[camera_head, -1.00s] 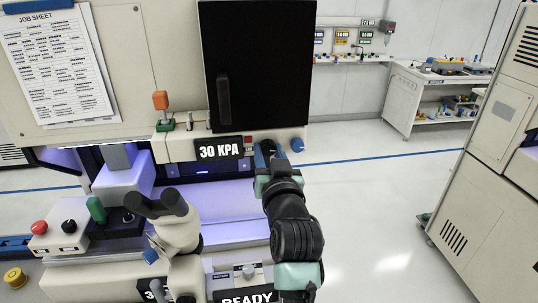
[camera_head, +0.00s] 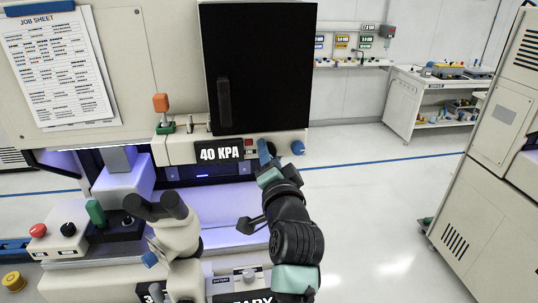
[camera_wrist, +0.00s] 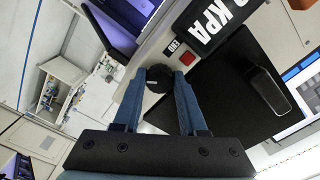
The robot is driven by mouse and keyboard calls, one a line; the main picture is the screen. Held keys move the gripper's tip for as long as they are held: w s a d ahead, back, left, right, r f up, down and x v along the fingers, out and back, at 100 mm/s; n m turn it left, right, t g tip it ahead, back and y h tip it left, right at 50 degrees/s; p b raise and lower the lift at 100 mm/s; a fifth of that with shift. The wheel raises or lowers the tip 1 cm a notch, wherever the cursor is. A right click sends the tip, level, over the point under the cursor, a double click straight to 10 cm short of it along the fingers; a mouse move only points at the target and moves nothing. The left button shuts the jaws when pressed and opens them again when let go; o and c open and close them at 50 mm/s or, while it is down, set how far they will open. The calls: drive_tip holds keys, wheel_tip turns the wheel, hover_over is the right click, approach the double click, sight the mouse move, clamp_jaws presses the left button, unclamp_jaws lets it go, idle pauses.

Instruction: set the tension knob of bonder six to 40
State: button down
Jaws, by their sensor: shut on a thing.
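The machine (camera_head: 182,150) in front of me has a black display (camera_head: 220,152) on its front bar reading 40 KPA. My gripper (camera_head: 265,152) is at the bar just right of this display, its blue fingers closed on a round dark knob (camera_wrist: 158,78). The wrist view shows one fingertip on each side of the knob. No tension label or bonder number is readable on the parts I see.
A small red button (camera_wrist: 187,59) lies between knob and display. A microscope (camera_head: 175,230) stands below left. A black door (camera_head: 270,70) is above. Clear floor (camera_head: 375,230) lies to the right.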

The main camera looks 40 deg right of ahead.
drive_tip(key=shift+m, duration=0.5)
drive_tip(key=shift+c, duration=2.2)
unclamp_jaws()
drive_tip(key=shift+s, duration=0.1)
drive_tip(key=b+v, duration=0.4)
drive_tip(key=v, duration=0.8)
drive_tip(key=shift+s+a+b, duration=0.3)
